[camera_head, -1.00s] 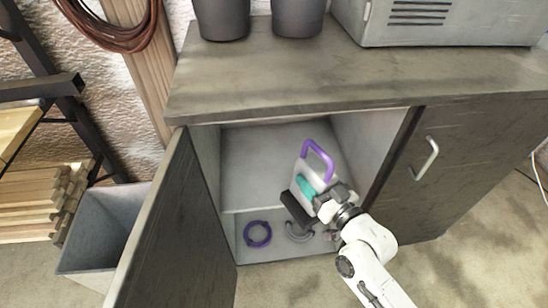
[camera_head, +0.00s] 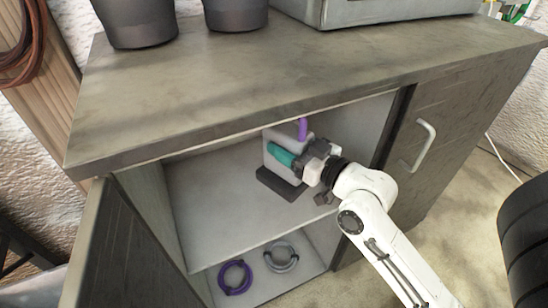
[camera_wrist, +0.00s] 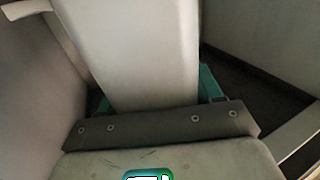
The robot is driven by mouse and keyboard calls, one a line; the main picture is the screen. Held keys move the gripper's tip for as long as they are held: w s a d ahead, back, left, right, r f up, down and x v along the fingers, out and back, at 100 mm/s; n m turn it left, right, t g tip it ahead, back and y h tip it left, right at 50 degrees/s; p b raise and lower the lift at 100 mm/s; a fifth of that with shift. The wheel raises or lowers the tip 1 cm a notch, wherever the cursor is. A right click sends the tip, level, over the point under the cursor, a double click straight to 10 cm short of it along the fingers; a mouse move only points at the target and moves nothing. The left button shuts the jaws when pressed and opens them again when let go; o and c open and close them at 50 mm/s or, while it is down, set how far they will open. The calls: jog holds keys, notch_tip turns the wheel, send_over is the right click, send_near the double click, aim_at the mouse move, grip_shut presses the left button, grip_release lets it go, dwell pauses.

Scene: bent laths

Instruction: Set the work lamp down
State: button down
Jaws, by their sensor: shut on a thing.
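The work lamp (camera_head: 272,157) has a pale body, a teal part, a dark flat base and a purple handle, whose top is cut off by the cabinet's upper edge. It is nearly upright inside the open cabinet, above the shelf (camera_head: 215,205). I cannot tell whether its base touches the shelf. My gripper (camera_head: 301,161) is shut on the lamp from the right, at the teal part. In the wrist view a pale panel, probably the lamp body (camera_wrist: 140,50), fills the middle.
The cabinet's left door (camera_head: 115,245) stands open; its right door (camera_head: 440,150) is closed. A purple ring (camera_head: 222,281) and a grey ring (camera_head: 268,258) lie in the lower compartment. Two dark pots (camera_head: 140,25) and a grey metal box (camera_head: 350,12) stand on top. Shelf left of the lamp is clear.

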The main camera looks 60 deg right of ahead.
jog(key=b, duration=0.1)
send_over(262, 166)
notch_tip(262, 166, down, 3)
jog(key=shift+a+r, duration=0.1)
jog(key=shift+r, duration=0.1)
jog(key=w+a+f+b, duration=0.1)
jog(key=w+f+b, duration=0.2)
jog(key=f, duration=0.6)
jog(key=shift+w+a, duration=0.15)
jog(key=shift+w, duration=1)
jog(key=shift+f, duration=0.15)
jog(key=shift+c, duration=0.9)
grip_release()
jog(key=shift+f, duration=0.2)
jog(key=shift+s+r, duration=0.1)
jog(key=shift+r, duration=0.05)
jog(key=p+v, duration=0.1)
jog(key=v, duration=1.1)
